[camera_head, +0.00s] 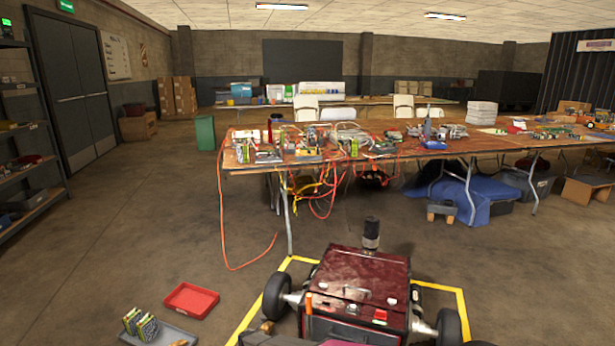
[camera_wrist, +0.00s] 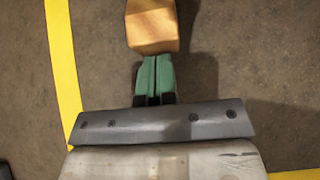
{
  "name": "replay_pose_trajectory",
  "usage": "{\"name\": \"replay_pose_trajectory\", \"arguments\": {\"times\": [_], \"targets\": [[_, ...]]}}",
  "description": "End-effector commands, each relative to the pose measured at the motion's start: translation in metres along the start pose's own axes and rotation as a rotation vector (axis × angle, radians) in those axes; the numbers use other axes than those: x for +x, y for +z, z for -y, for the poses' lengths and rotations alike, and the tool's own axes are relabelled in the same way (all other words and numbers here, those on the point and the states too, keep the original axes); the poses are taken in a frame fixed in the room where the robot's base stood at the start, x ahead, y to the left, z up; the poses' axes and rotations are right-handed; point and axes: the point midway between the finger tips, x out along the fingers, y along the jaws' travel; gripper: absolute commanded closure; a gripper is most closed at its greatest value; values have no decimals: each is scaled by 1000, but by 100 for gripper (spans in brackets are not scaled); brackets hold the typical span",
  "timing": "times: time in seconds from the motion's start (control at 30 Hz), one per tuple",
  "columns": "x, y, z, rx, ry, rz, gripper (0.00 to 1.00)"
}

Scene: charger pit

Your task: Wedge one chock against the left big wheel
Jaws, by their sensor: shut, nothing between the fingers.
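The left big wheel (camera_head: 277,296) is a dark tyre on the left side of the red, boxy wheeled machine (camera_head: 360,280). A small tan chock (camera_head: 265,327) lies on the floor close to that wheel, on its near side; whether they touch I cannot tell. In the wrist view the chock (camera_wrist: 152,30) is a tan block just beyond the green fingertips of my gripper (camera_wrist: 155,60). The fingers are together with nothing between them. The wheel does not show in the wrist view. The right big wheel (camera_head: 449,326) is partly cut off.
Yellow floor tape (camera_head: 250,312) frames the machine and also shows in the wrist view (camera_wrist: 62,60). A red tray (camera_head: 191,300) and a grey tray (camera_head: 160,333) with green packets lie left. A cluttered table (camera_head: 260,168) with hanging cables stands behind.

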Motion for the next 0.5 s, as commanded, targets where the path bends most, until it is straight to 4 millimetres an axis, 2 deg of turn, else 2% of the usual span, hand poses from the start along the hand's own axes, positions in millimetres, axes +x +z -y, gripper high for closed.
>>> {"name": "replay_pose_trajectory", "arguments": {"times": [0.5], "targets": [[6, 4, 0, 0, 0, 0, 100]]}}
